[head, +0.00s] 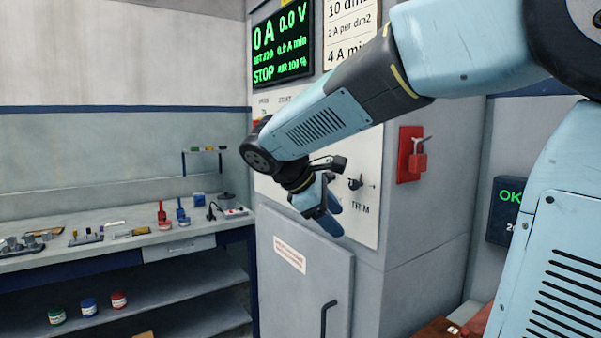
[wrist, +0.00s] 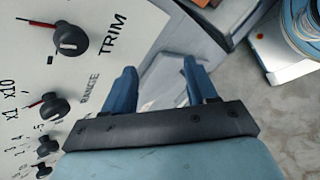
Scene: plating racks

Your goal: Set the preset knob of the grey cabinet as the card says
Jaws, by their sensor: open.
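The grey cabinet (head: 315,265) stands at centre, with a pale control panel (head: 368,215). The card (head: 350,30) at its top reads 10 dm2, 2 A per dm2 and 4 A min; its top edge is cut off and my arm covers part. The wrist view shows the TRIM knob (wrist: 70,38), the RANGE knob (wrist: 54,106) marked x1 and x10, and two smaller knobs below, the upper one (wrist: 47,145) with numbers including 5. I cannot tell which is the preset knob. My gripper (wrist: 160,75) is open and empty, beside the panel, apart from the knobs.
A green display (head: 282,42) reads 0 A, 0.0 V and STOP. A red fitting (head: 411,155) sits on the cabinet's right side. A workbench (head: 110,250) with small tools and jars is at left. A cabinet door handle (head: 325,315) is below the panel.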

